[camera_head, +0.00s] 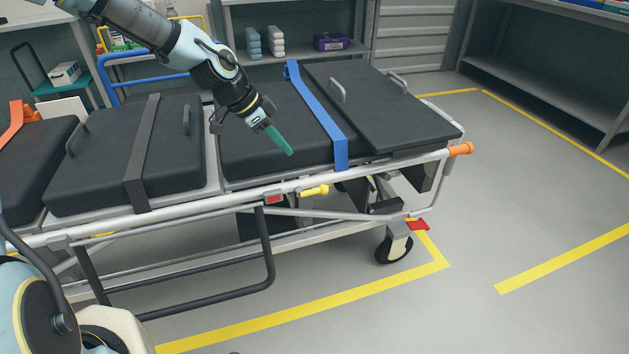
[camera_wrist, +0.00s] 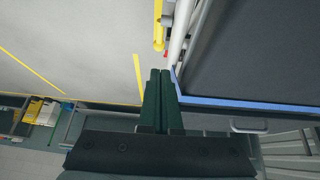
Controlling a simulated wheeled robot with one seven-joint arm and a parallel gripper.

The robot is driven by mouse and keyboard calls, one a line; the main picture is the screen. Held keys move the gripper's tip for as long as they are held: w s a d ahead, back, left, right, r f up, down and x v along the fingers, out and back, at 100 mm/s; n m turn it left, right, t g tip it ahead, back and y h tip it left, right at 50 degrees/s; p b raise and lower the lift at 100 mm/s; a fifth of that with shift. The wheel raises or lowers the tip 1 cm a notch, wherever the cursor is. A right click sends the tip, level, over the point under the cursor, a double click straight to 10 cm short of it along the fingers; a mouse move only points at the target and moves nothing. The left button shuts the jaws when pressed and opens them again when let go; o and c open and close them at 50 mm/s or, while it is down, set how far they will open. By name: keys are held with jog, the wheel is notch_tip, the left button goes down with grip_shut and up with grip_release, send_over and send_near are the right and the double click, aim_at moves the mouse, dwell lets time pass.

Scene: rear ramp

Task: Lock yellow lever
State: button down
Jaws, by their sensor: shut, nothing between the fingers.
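The yellow lever (camera_head: 315,190) sticks out from the side rail of a stretcher (camera_head: 240,196), below the rail and beside a red piece (camera_head: 273,199). In the wrist view a yellow bar, likely this lever (camera_wrist: 158,25), shows at the top, beside the pale rail (camera_wrist: 180,35). My gripper (camera_head: 290,152) is above the black mattress, near its front edge, up and to the left of the lever. Its green fingers (camera_wrist: 158,75) are together and empty, apart from the lever.
A blue strap (camera_head: 318,105) crosses the mattress right of my gripper. An orange handle (camera_head: 460,149) ends the rail, and a red pedal (camera_head: 417,224) sits near the wheel (camera_head: 394,246). Metal handles (camera_head: 337,91) stand up from the mattress. The floor in front is clear.

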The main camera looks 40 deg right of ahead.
aim_at(321, 186)
jog(key=x, duration=1.4)
jog(key=shift+s+d+r, duration=0.1)
